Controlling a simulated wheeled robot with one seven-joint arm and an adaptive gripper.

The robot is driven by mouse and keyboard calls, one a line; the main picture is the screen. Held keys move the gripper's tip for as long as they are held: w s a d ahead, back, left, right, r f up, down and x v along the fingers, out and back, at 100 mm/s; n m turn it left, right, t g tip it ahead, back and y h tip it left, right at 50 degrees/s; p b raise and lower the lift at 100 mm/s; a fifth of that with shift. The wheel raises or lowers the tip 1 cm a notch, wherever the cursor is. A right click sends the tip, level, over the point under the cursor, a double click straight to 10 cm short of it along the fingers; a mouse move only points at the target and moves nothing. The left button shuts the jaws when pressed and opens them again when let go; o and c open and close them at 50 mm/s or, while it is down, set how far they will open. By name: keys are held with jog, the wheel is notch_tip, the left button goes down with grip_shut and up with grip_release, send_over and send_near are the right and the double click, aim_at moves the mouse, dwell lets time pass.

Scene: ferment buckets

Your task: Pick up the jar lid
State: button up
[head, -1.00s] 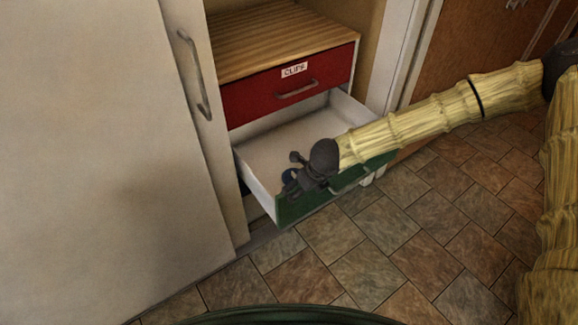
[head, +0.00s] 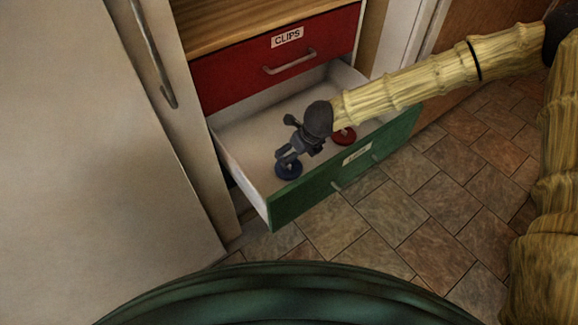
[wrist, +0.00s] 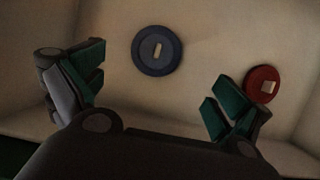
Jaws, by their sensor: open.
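Two round lids lie apart on the white floor of the open green-fronted drawer (head: 312,185). The blue lid (head: 288,170) is toward the drawer's left front, and the red lid (head: 344,136) is to its right, partly behind my arm. In the wrist view the blue lid (wrist: 157,50) is at upper middle and the red lid (wrist: 262,84) at right; each has a small pale piece at its centre. My gripper (head: 287,140) is over the drawer, open and empty. Its fingertips (wrist: 155,85) are spread, with the blue lid ahead of the gap and the red lid beyond the right finger.
A shut red drawer (head: 270,68) labelled CLIPS is above the open one, under a wooden top. A pale door (head: 110,120) with a vertical handle stands at left. Drawer walls surround the lids. Tiled floor (head: 450,190) is clear in front.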

send_over(293, 170)
notch_tip(293, 170, down, 6)
jog(key=shift+r, duration=0.2)
jog(key=shift+s+b+x, duration=0.2)
jog(key=shift+b+x, duration=0.2)
jog(key=shift+x, duration=2.2)
jog(key=shift+s+a, duration=0.1)
jog(key=shift+a, duration=0.05)
jog(key=c, duration=0.7)
